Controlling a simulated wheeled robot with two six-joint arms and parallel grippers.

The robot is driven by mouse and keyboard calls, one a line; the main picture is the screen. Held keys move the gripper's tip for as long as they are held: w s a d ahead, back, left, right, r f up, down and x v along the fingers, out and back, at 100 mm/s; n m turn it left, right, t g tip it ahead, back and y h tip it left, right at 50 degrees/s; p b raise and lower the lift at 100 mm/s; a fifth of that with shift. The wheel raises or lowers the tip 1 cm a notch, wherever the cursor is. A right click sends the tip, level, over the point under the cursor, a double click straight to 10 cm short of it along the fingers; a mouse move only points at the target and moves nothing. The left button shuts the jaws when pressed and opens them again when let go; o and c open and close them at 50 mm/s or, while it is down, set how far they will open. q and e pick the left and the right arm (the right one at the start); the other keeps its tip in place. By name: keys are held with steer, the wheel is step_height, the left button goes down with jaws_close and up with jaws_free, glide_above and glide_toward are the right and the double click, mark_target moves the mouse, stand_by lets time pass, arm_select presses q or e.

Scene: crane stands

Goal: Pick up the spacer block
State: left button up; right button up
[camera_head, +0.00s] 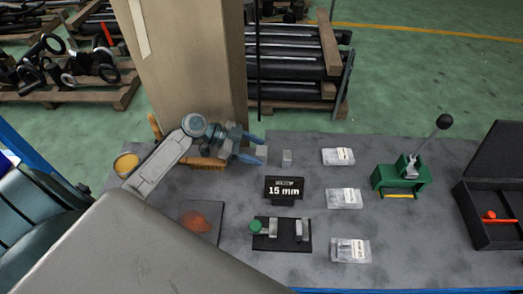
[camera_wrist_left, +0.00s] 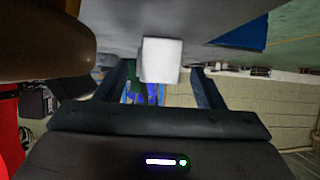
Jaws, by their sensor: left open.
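A small light grey block (camera_head: 261,153), which looks like a spacer block, stands on the grey table at the open end of my left gripper (camera_head: 257,149). A second similar grey block (camera_head: 287,158) stands just to its right. My left gripper is open with blue fingers and comes in from the left. In the left wrist view, a pale block (camera_wrist_left: 160,60) sits centred between the two spread fingers (camera_wrist_left: 160,85), with a gap on each side. Which of the two blocks this is, I cannot tell for sure. My right gripper is not in view.
A black "15 mm" sign (camera_head: 285,188) stands in front of the blocks. A dark fixture (camera_head: 282,243) with a green knob is nearer. Labelled bags (camera_head: 344,198), a green lever press (camera_head: 402,179) and a black case (camera_head: 473,207) lie right. A brush (camera_head: 207,163) is beside the gripper.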

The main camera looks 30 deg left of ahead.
arm_select(q)
steer(key=shift+p+x, duration=0.3)
steer(key=shift+x, duration=1)
steer(key=c, duration=1.2)
steer(key=shift+r, duration=0.15)
